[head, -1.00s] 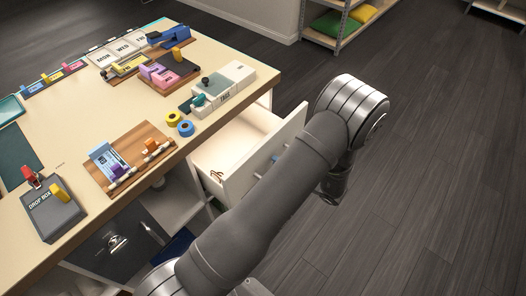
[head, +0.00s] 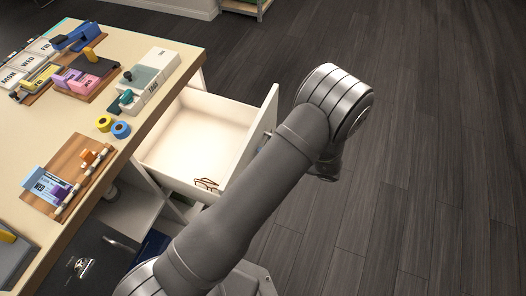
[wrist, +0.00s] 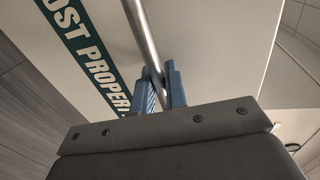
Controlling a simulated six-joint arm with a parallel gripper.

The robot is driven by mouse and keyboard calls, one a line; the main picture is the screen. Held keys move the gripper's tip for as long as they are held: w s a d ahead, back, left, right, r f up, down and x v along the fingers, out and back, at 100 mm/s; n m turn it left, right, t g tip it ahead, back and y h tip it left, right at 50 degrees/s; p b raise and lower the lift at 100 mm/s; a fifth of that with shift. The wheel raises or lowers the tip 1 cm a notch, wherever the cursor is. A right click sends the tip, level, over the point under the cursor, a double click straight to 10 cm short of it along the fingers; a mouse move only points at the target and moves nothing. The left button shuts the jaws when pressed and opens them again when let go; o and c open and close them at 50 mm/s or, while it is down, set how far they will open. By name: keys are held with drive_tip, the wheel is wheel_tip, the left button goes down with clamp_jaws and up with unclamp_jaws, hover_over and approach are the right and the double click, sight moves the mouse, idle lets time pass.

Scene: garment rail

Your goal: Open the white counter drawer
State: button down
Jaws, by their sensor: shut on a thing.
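The white counter drawer (head: 203,134) stands well out from the counter in the head view, with its inside showing. A pair of glasses (head: 206,183) lies in it near the front corner. In the wrist view its white front (wrist: 205,35) carries a green "LOST PROPERTY" label (wrist: 82,38) and a round metal bar handle (wrist: 139,32). My gripper (wrist: 163,84) has its blue fingers on either side of this bar and is shut on it. In the head view my arm hides most of the gripper and handle.
The counter (head: 92,133) holds a wooden board (head: 66,176), yellow and blue tape rolls (head: 112,127), and a grey-white box (head: 155,68) near the edge above the drawer. A dark panel with a handle is below. The floor (head: 400,120) to the right is clear.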

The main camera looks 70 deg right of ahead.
drive_tip(key=c, duration=1.6)
unclamp_jaws()
drive_tip(key=shift+o, duration=0.2)
drive_tip(key=v, duration=1.7)
drive_tip(key=shift+s, duration=0.25)
drive_tip(key=shift+w, duration=0.1)
drive_tip(key=x, duration=1.7)
drive_tip(key=shift+w, duration=0.25)
drive_tip(key=shift+s, duration=0.1)
drive_tip(key=v, duration=1.7)
drive_tip(key=shift+s, duration=0.2)
drive_tip(key=shift+w, duration=0.1)
